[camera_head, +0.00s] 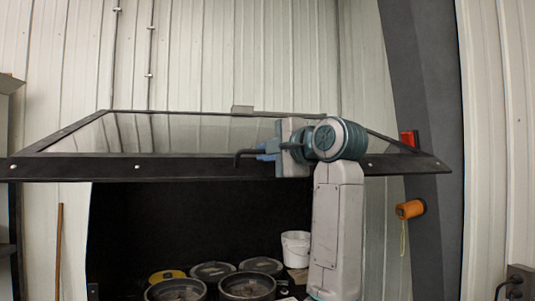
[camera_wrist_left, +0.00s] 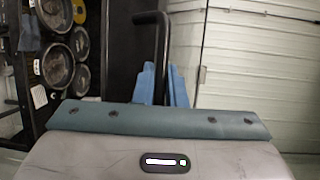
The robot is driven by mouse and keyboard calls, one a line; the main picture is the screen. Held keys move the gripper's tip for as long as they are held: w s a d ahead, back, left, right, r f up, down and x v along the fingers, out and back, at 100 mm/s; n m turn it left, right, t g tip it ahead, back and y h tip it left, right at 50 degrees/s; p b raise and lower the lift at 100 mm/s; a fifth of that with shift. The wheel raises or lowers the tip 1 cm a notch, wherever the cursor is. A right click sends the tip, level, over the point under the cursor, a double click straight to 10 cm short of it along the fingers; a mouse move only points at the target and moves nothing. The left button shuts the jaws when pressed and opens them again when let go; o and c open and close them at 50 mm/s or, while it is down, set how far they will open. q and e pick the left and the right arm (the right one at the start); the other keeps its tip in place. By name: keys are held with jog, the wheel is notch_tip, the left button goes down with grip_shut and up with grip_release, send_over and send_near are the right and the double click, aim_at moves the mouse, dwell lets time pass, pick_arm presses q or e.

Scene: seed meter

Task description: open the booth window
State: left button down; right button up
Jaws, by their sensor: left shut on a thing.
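The booth window (camera_head: 90,168) is a glass panel in a black bolted frame. It is swung up and stands out over the dark booth opening, seen nearly edge-on in the head view. Its black bent handle (camera_head: 241,155) is at the middle of the front bar. My left gripper (camera_head: 266,151) is at this bar, its blue fingers shut on the handle. In the left wrist view the handle (camera_wrist_left: 161,19) runs down between the blue fingers (camera_wrist_left: 164,86). My left arm hides part of the frame right of the handle. My right gripper is in neither view.
Inside the booth below stand several round dark containers (camera_head: 178,290) and a white bucket (camera_head: 295,247). A dark post (camera_head: 428,130) at the right carries a red box (camera_head: 409,138) and an orange fitting (camera_head: 409,209). A brown pole (camera_head: 58,255) leans at the left.

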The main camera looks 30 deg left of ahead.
pick_arm(q)
jog(key=c, duration=1.5)
grip_release()
jog(key=shift+w+a, duration=0.1)
jog(key=shift+f, duration=0.1)
